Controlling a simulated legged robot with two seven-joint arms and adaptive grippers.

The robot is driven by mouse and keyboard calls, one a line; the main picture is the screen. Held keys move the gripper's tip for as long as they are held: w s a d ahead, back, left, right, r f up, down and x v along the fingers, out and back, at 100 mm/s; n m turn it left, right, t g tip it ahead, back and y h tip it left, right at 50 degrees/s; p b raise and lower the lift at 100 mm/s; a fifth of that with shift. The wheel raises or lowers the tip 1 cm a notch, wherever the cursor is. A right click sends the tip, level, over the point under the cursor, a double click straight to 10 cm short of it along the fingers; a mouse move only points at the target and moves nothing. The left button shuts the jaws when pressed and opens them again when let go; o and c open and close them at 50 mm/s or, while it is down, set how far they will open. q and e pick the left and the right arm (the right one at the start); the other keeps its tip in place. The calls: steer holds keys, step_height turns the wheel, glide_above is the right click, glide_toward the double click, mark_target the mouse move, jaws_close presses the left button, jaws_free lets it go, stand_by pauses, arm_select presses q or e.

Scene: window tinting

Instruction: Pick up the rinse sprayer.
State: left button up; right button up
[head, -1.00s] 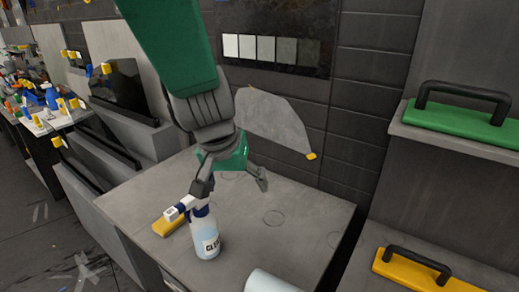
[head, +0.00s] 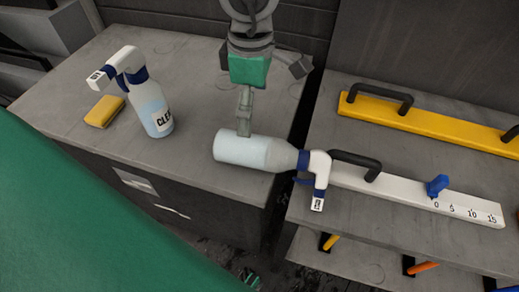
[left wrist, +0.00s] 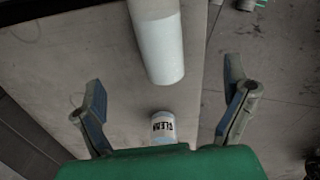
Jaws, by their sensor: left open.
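Two spray bottles are on the grey counter (head: 100,60). One sprayer (head: 155,105) stands upright, with a white and blue head and a label starting "CLE". The other sprayer (head: 245,151) lies on its side at the counter's right edge, its white head pointing right past the edge. I cannot tell which is the rinse sprayer. My left gripper (head: 270,90) is open above and behind the lying one; one finger overlaps its body, and contact is unclear. In the left wrist view the lying bottle (left wrist: 158,45) shows between the open fingers, the labelled bottle (left wrist: 163,128) nearer the palm.
A yellow block (head: 104,111) lies beside the upright bottle. A shelf on the right holds a yellow-based handled tool (head: 430,122) and a white ruler-like bar (head: 400,192) with a blue clip, close to the lying sprayer's head. The back of the counter is clear.

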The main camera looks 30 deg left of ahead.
mark_target(251, 139)
arm_select(q)
steer(key=f, duration=0.2)
steer(key=d+f+b, duration=0.1)
steer(key=f, duration=0.1)
steer(key=d+f, duration=0.1)
steer(key=f, duration=0.2)
steer(key=shift+d+b, duration=0.1)
steer(key=shift+b, duration=0.25)
steer(key=a+f, duration=0.2)
steer(key=f, duration=0.1)
steer(key=shift+a+f+b, duration=0.3)
steer(key=shift+a+b, duration=0.05)
steer(key=shift+a, duration=0.05)
step_height(251, 139, down, 2)
steer(key=shift+w+f, duration=0.15)
steer(key=shift+d+f+b, duration=0.25)
steer(key=shift+d+b, duration=0.05)
steer(key=shift+d+r, duration=0.1)
steer(key=shift+d, duration=0.45)
steer(key=shift+a, duration=0.35)
steer(key=c, duration=1.3)
steer(key=shift+a, duration=0.25)
steer(key=c, duration=0.5)
steer(key=shift+o, duration=0.2)
steer(key=shift+a, duration=0.15)
arm_select(e)
steer(key=f, duration=0.3)
steer(key=shift+d+f, duration=0.2)
steer(key=shift+d, duration=0.2)
